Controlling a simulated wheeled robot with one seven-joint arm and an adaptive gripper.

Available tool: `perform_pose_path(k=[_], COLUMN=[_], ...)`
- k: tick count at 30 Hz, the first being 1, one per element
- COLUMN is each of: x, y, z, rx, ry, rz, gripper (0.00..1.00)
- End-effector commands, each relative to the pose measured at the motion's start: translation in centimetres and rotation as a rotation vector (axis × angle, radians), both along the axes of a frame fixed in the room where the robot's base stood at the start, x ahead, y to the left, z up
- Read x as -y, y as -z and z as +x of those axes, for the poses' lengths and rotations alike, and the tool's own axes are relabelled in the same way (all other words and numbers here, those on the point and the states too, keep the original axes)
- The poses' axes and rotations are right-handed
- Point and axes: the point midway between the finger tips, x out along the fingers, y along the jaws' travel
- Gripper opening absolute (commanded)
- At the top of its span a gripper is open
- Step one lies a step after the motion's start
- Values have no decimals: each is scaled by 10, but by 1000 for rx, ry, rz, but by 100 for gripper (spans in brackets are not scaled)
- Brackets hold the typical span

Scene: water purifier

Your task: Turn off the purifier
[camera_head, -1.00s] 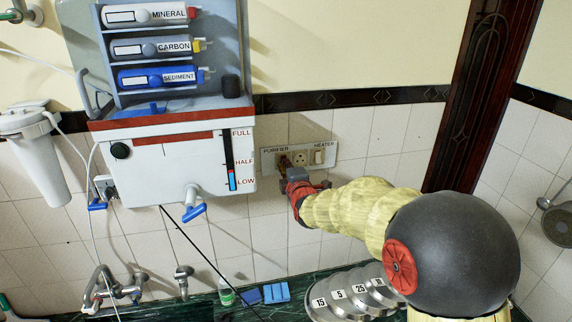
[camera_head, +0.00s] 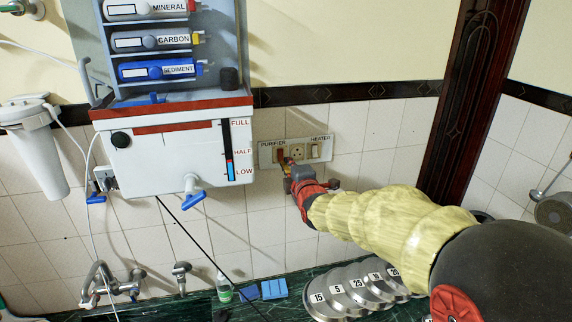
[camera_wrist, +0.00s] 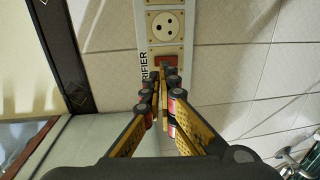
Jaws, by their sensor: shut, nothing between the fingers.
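The switch plate (camera_head: 265,154) is on the tiled wall, to the right of the white purifier tank (camera_head: 165,165). Its red rocker switch (camera_head: 281,156) sits at the left end under the PURIFIER label; it also shows in the wrist view (camera_wrist: 168,62). My gripper (camera_head: 287,168) is shut and empty, with its tips close to the lower edge of the red switch. In the wrist view my fingertips (camera_wrist: 161,84) partly cover that switch's near edge. I cannot tell whether they touch it, or which way the rocker is set.
A round socket (camera_head: 297,153) and a white HEATER switch (camera_head: 314,151) share the plate. Several numbered metal discs (camera_head: 340,290) lie on the green counter below my arm. A dark wooden door frame (camera_head: 470,90) stands to the right. Bare tiles surround the plate.

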Motion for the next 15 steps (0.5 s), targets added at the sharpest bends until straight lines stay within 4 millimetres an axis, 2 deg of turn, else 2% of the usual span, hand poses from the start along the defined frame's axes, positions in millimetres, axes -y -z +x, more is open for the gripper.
perform_pose_path(k=[6, 15], x=[7, 11], y=[-9, -15], z=[-33, -55], rx=[4, 3], ry=[0, 0], rz=[1, 1], gripper=[0, 0])
